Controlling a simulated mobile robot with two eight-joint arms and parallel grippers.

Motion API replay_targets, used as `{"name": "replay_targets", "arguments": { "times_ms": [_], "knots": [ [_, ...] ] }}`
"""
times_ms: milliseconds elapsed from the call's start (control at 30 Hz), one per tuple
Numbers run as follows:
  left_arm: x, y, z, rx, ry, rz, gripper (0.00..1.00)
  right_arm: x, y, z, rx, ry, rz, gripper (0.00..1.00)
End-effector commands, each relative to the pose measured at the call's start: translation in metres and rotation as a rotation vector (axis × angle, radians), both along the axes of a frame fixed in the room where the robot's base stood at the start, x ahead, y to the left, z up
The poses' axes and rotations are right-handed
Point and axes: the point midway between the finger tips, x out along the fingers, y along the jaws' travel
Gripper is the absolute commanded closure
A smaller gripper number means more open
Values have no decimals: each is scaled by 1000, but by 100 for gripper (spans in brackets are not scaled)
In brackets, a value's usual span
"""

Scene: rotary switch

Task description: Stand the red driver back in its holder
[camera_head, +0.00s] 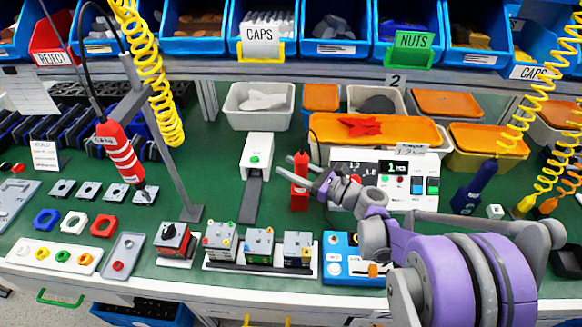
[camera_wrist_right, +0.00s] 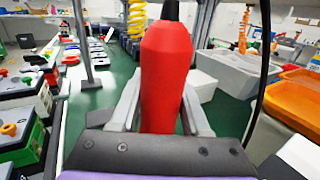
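The red driver (camera_head: 300,184) is upright near the middle of the bench in the head view, with a black cable rising from its top. My right gripper (camera_head: 318,181) reaches it from the right. In the right wrist view the red driver (camera_wrist_right: 167,75) fills the space between the two grey fingers (camera_wrist_right: 163,112), which are shut on its body. The driver's lower end is hidden in the wrist view. I cannot tell whether it touches the bench, and I cannot make out its holder. My left gripper is not in view.
A white panel box (camera_head: 412,170) is close behind my gripper. Switch units (camera_head: 259,246) stand in front. A blue driver (camera_head: 474,188) is at right.

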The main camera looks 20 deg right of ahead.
Motion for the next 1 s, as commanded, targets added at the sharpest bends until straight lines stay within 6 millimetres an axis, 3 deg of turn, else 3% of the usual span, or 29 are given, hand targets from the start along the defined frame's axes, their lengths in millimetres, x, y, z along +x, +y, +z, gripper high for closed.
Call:
{"name": "replay_targets", "arguments": {
  "times_ms": [33, 100, 133, 300, 667, 1000],
  "knots": [
    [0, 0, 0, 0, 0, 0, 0, 0, 0, 0, 0, 0, 0, 63],
    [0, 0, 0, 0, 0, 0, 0, 0, 0, 0, 0, 0, 0, 76],
    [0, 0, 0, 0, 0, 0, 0, 0, 0, 0, 0, 0, 0, 50],
    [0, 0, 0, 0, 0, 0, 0, 0, 0, 0, -1, 1, 0, 19],
    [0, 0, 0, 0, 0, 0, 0, -3, -3, 0, -2, 1, -2, 19],
    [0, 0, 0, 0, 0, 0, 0, -51, -39, -1, -3, 1, -6, 19]
  ]
}}
